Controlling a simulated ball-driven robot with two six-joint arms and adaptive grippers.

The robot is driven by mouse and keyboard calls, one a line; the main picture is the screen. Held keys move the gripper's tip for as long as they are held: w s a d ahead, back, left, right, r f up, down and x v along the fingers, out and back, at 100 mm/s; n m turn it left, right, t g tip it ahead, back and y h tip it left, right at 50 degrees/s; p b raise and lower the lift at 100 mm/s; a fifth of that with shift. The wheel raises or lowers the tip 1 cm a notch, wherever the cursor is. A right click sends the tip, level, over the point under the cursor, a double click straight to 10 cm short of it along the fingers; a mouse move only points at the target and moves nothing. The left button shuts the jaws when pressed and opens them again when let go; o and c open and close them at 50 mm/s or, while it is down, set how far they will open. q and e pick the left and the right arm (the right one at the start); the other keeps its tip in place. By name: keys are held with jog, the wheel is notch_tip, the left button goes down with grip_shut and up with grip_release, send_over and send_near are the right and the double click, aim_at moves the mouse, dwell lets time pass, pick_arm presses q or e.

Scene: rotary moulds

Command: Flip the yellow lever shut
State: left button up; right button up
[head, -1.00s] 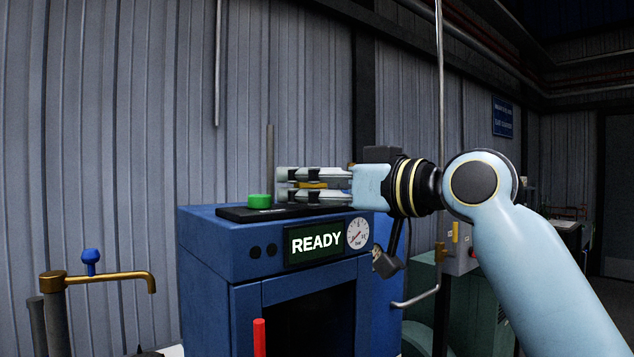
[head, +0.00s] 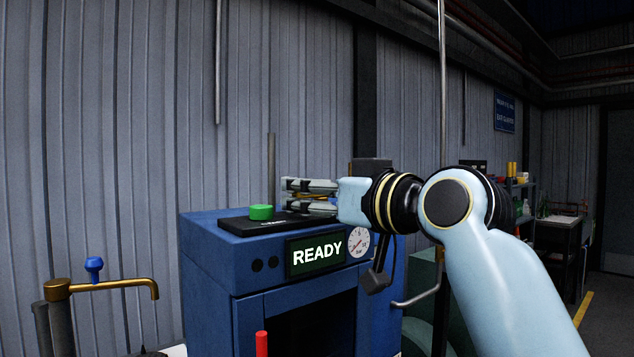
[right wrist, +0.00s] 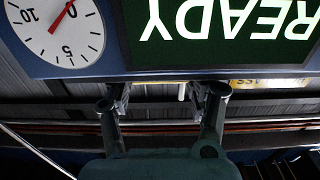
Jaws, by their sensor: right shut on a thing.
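The yellow lever (head: 323,196) shows only as small yellow patches between the fingers of my right gripper, above the top of the blue machine (head: 215,237). The fingers hide most of it, so its angle cannot be told. My right gripper (head: 308,196) reaches in from the right, its fingers pointing left and shut on the lever. My left gripper is not in view.
A green knob (head: 261,212) stands on the black top plate just left of my fingers. A pressure gauge (head: 359,241) is on the machine's front. A brass tap (head: 105,284) and a red upright handle (head: 261,343) are in front. The wall behind is corrugated.

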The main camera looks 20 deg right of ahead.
jog(key=o, duration=1.2)
jog(key=v, duration=0.7)
jog(key=shift+s, duration=0.25)
jog(key=shift+d, duration=0.1)
